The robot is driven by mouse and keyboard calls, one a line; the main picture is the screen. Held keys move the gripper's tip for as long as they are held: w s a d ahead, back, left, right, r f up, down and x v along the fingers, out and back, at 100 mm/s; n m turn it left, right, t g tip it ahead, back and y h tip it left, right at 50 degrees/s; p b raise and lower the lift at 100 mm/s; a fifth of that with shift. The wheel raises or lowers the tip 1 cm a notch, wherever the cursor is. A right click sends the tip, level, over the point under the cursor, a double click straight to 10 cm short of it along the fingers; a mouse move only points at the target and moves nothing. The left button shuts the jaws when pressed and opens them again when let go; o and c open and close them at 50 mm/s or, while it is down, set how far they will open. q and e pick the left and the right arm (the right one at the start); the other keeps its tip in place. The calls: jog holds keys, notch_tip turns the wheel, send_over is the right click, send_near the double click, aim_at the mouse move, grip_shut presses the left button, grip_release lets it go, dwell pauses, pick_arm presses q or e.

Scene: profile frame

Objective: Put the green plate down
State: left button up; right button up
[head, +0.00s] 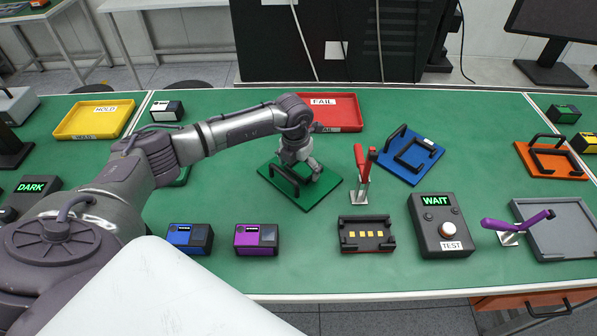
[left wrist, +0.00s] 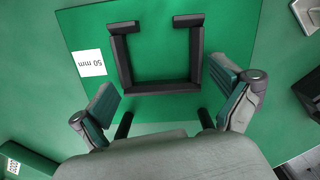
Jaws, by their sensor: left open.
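The green plate (head: 322,190) lies on the green table near its middle, turned at an angle. It carries a black U-shaped frame, and a white "50 mm" label shows on the plate (left wrist: 108,40) in the left wrist view. My left gripper (head: 308,170) is over the plate. In the left wrist view the gripper (left wrist: 170,108) has its fingers wide apart, with nothing seen gripped between them. Dark posts show between the fingers, partly hidden by the gripper body. My right gripper is not in view.
A red FAIL tray (head: 340,105) stands behind the plate, and a yellow HOLD tray (head: 120,120) is at the back left. A blue plate (head: 428,165) and a red-handled clamp (head: 362,170) are to the right. A black WAIT/TEST box (head: 425,240) and black fixture (head: 345,245) stand nearer the front.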

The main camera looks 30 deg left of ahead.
pick_arm(q)
jog(key=c, duration=0.5)
jog(key=shift+r, duration=0.1)
jog(key=c, duration=1)
jog(key=shift+w+r, duration=0.1)
